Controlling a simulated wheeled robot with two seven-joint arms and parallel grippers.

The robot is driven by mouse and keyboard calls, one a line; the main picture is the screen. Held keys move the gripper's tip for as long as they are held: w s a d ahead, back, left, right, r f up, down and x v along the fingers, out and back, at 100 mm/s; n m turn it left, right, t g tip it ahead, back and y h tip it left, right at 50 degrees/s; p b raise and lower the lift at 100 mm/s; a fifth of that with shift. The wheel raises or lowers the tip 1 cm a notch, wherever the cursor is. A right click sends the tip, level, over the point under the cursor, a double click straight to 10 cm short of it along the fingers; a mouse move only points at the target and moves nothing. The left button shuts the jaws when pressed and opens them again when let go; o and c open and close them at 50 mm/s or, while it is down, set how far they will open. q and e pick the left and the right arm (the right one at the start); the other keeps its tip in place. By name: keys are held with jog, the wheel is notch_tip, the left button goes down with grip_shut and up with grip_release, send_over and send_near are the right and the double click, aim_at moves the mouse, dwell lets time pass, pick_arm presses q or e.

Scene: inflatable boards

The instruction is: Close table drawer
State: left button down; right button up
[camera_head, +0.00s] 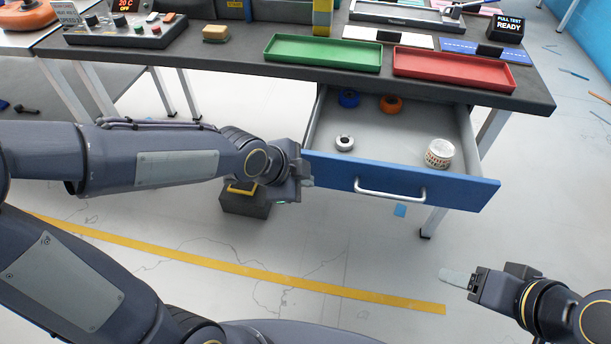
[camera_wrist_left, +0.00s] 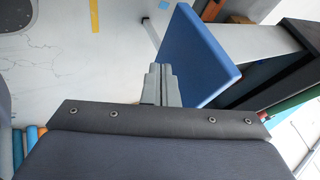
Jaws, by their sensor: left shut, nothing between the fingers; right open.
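The table drawer (camera_head: 400,184) hangs open under the dark tabletop, with a blue front and a silver handle (camera_head: 390,191). Inside it lie a blue ring, an orange ring, a grey ring and a white tub (camera_head: 439,153). My left gripper (camera_head: 306,172) is shut and empty at the left end of the drawer front; whether it touches is unclear. In the left wrist view its fingers (camera_wrist_left: 161,84) are together beside the blue drawer front (camera_wrist_left: 203,55). My right gripper (camera_head: 474,284) is at the lower right, well away from the drawer, and open.
The table (camera_head: 300,72) carries a green tray (camera_head: 322,53), a red tray (camera_head: 454,69), a sponge and a control box. A dark block with a yellow handle (camera_head: 244,199) sits on the floor behind my left gripper.

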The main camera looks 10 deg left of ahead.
pick_arm(q)
jog(key=shift+w, duration=0.8)
jog(key=shift+w, duration=0.15)
